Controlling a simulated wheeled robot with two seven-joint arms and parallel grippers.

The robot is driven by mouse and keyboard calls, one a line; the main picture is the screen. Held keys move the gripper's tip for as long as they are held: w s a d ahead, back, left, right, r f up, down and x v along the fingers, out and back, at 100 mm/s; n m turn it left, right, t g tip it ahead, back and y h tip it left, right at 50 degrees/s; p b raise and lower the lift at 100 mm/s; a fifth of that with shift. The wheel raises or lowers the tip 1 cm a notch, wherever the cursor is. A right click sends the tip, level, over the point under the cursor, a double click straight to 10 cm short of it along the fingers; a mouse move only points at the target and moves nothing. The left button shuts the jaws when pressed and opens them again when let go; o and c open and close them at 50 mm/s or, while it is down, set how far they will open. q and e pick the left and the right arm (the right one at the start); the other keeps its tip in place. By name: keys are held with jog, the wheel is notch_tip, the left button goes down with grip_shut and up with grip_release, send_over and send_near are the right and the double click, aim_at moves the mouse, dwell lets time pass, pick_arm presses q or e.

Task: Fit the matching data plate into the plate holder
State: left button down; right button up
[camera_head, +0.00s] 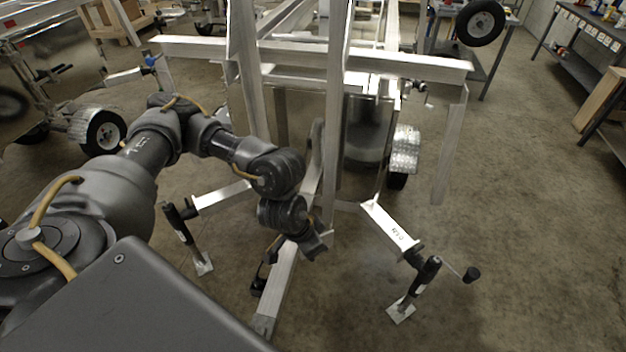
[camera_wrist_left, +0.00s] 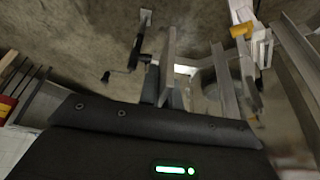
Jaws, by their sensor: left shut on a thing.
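My left gripper (camera_head: 314,246) is at the end of the dark arm, low in front of the trailer frame (camera_head: 335,110). In the left wrist view the gripper's grey fingers (camera_wrist_left: 165,92) rise above its dark body. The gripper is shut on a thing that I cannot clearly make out. A small bright patch (camera_wrist_left: 186,70) shows just beyond the fingers; I cannot tell if it is a data plate. I cannot pick out the plate holder in either view. My right gripper is not in view.
Jack legs with cranks (camera_head: 420,285) and (camera_head: 183,225) stand on both sides of the trailer's front. A long aluminium beam (camera_head: 280,285) runs toward me under the gripper. Another trailer with a wheel (camera_head: 103,132) is at the left. The floor at the right is clear.

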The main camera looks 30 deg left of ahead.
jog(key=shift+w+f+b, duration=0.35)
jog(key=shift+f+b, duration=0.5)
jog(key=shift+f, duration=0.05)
pick_arm(q)
jog(key=w+a+f+n+y+b, duration=0.1)
jog(key=w+a+n, duration=0.15)
jog(key=w, duration=0.55)
jog(key=w+a+f+n+b, duration=0.15)
jog(key=w+a, duration=0.25)
jog(key=w, duration=0.4)
jog(key=w+a+f+n+y, duration=0.1)
jog(key=a+f+n, duration=0.1)
jog(key=a, duration=0.6)
jog(key=w+a+f+n+y+b, duration=0.1)
jog(key=a+f+n, duration=0.2)
jog(key=a, duration=0.6)
jog(key=shift+w+y, duration=0.3)
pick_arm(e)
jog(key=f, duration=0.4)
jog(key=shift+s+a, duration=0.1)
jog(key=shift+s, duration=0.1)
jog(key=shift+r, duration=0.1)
